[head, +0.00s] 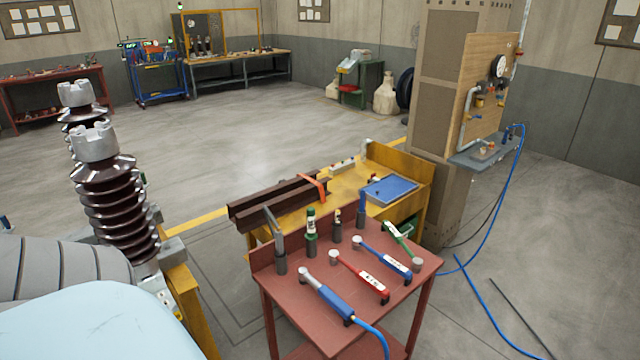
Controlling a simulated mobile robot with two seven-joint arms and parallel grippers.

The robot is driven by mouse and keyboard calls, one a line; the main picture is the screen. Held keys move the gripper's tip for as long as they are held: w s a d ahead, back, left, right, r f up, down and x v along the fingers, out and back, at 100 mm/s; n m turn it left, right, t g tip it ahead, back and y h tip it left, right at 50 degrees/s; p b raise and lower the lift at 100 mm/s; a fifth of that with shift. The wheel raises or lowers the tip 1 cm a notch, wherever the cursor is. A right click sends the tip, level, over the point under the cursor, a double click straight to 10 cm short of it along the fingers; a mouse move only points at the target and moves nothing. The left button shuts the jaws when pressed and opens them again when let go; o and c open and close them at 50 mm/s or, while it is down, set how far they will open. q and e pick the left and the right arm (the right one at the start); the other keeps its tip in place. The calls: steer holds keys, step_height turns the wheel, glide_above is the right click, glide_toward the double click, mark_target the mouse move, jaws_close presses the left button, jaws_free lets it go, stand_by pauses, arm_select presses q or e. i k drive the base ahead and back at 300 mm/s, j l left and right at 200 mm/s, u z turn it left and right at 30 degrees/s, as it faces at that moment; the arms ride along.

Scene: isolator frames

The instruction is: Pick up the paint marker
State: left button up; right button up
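The red cart top (290,285) holds small upright items in dark holders. One is a green-and-white bottle-like item (311,222) at the back left. A slimmer item with a pale, dark and orange top (337,217) stands to its right and looks most like the paint marker. It is too small for me to be sure. A blue-handled item (361,203) stands farther right. Neither of my grippers is in view, and nothing is seen touching these items.
Red (362,278), blue (384,257) and green (404,240) handled tools lie on the cart, plus a blue hose-fed tool (330,298). A grey upright tool (276,240) stands at the left. A yellow bench (415,180) adjoins behind. Brown insulators (112,200) stand left.

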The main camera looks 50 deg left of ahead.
mark_target(337, 222)
steer(key=u, duration=4.2)
steer(key=z, duration=2.7)
steer(key=i+j+u, duration=0.1)
steer(key=u, duration=0.2)
steer(key=i+u, duration=0.25)
